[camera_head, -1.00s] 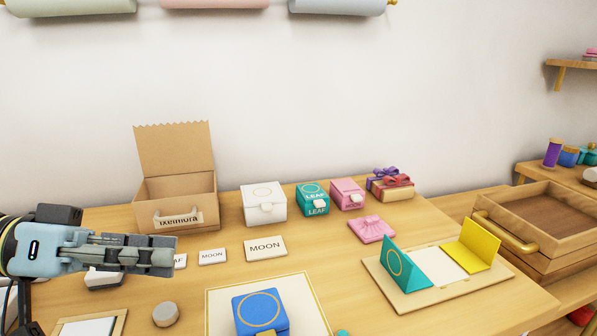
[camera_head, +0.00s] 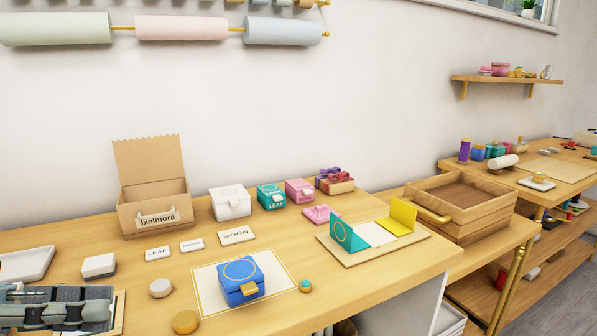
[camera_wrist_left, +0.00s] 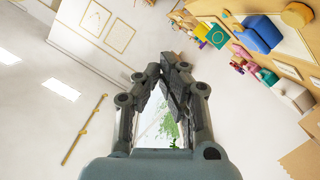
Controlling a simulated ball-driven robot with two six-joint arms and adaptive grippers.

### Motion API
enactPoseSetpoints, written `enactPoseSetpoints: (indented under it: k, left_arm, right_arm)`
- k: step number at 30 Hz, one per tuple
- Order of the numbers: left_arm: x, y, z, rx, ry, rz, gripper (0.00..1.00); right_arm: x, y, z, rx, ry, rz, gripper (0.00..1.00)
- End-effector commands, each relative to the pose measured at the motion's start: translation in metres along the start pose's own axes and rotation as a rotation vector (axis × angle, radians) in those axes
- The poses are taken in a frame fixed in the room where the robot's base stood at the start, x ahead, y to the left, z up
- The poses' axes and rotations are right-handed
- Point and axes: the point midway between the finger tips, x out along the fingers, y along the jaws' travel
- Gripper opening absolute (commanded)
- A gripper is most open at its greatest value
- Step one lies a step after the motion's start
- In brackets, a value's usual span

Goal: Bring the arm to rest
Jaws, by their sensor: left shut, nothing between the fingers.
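My left gripper (camera_head: 112,308) lies at the lower left corner of the head view, low over the near left part of the table (camera_head: 350,296). Its fingers are together with nothing between them. In the left wrist view the shut fingers (camera_wrist_left: 166,70) stand in front of the pale wall and a window-like patch, with the table items off to the upper right. My right gripper is not in view.
A blue box (camera_head: 240,280) stands on a gold-edged mat (camera_head: 207,292). An open cardboard box (camera_head: 155,205) is at the back left. White, teal and pink boxes line the back. A wooden drawer (camera_head: 462,205) is at the right.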

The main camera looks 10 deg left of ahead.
Motion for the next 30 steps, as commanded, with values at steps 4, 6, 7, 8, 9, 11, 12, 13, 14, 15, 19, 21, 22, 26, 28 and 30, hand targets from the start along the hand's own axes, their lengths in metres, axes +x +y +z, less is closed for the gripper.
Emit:
enactPoseSetpoints:
  k: [4,6,7,8,9,11,12,13,14,15,19,21,22,26,28,30]
  left_arm:
    - [0.006,0.009,0.013,0.02,-0.031,0.021,0.0]
    - [0.008,0.014,0.02,0.031,-0.051,0.031,0.0]
    - [0.01,0.016,0.024,0.036,-0.06,0.035,0.0]
    - [0.011,0.018,0.027,0.042,-0.071,0.039,0.0]
    - [0.013,0.021,0.033,0.05,-0.086,0.045,0.0]
    - [0.017,0.027,0.042,0.064,-0.113,0.052,0.0]
    - [0.019,0.029,0.049,0.075,-0.132,0.054,0.0]
    - [0.021,0.032,0.055,0.083,-0.15,0.056,0.0]
    - [0.023,0.034,0.06,0.09,-0.166,0.057,0.0]
    - [0.026,0.037,0.068,0.102,-0.192,0.056,0.0]
    - [0.035,0.043,0.097,0.139,-0.291,0.029,0.0]
    - [0.04,0.043,0.115,0.159,-0.36,-0.014,0.0]
    - [0.042,0.042,0.123,0.166,-0.393,-0.042,0.0]
    - [0.044,0.026,0.151,0.17,-0.536,-0.24,0.0]
    - [0.039,0.014,0.159,0.15,-0.59,-0.37,0.0]
    - [0.03,0.003,0.162,0.122,-0.628,-0.494,0.0]
  right_arm:
    - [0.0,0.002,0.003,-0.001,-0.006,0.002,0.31]
    - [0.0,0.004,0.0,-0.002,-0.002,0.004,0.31]
    - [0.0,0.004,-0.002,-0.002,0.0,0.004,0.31]
    - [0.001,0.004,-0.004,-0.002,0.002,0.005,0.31]
    - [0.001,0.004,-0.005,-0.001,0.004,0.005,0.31]
    - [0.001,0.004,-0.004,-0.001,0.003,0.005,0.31]
    - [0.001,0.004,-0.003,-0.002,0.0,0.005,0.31]
    - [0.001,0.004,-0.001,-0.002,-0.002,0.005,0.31]
    - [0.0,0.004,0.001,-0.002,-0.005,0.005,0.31]
    - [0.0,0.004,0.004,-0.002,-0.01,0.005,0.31]
    - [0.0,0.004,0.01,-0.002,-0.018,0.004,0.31]
    - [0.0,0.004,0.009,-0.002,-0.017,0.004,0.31]
    - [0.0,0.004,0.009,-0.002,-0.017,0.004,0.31]
    - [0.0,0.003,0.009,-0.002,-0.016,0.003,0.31]
    - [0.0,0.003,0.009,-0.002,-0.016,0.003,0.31]
    - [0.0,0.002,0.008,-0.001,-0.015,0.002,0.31]
